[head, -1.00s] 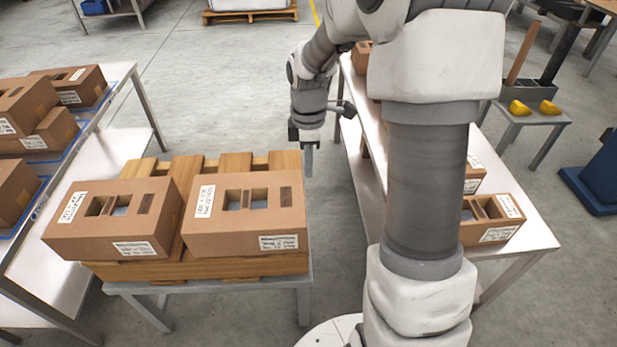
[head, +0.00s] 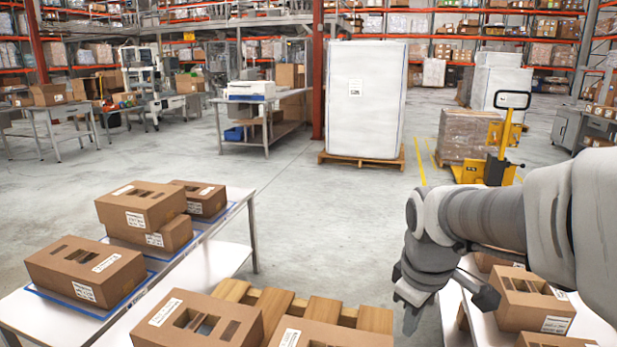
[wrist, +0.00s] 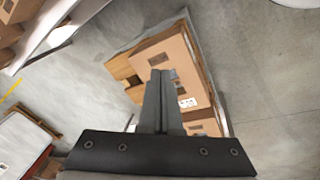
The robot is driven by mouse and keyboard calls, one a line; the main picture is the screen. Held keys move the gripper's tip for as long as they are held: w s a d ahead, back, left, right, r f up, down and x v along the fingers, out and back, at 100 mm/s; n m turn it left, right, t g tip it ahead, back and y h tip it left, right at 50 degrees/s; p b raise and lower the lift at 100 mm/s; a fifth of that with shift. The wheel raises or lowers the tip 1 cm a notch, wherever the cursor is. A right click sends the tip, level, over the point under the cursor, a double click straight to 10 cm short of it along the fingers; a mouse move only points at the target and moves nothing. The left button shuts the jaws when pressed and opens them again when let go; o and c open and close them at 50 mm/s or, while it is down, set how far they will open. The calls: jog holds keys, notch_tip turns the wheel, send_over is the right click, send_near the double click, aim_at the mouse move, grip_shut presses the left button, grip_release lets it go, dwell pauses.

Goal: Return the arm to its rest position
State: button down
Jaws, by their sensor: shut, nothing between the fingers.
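My gripper (head: 411,320) points down at the lower right of the head view, between the wooden pallet and the right table. In the wrist view its fingers (wrist: 160,75) are together with nothing between them. My arm comes in from the right edge of the head view. The gripper is apart from the cartons. In the wrist view a carton (wrist: 168,55) on the pallet lies below and beyond the fingers.
The wooden pallet (head: 328,309) bears two cartons (head: 190,325). The left table (head: 215,258) holds several cartons. The right table (head: 484,325) holds cartons close to my gripper. A wrapped pallet load (head: 365,95) and yellow pallet jack (head: 497,160) stand farther back. The middle floor is clear.

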jog(key=s+a+r+m+t, duration=0.1)
jog(key=s+r+m+t, duration=0.1)
jog(key=s+m, duration=0.3)
jog(key=s+a+r+m+t, duration=0.1)
jog(key=s+a+r+m, duration=0.15)
jog(key=s, duration=0.45)
notch_tip(320, 180, up, 15)
jog(key=p, duration=1.5)
jog(key=shift+d+m+y+p, duration=0.3)
jog(key=shift+d+m+y, duration=0.05)
jog(key=shift+d+y, duration=0.1)
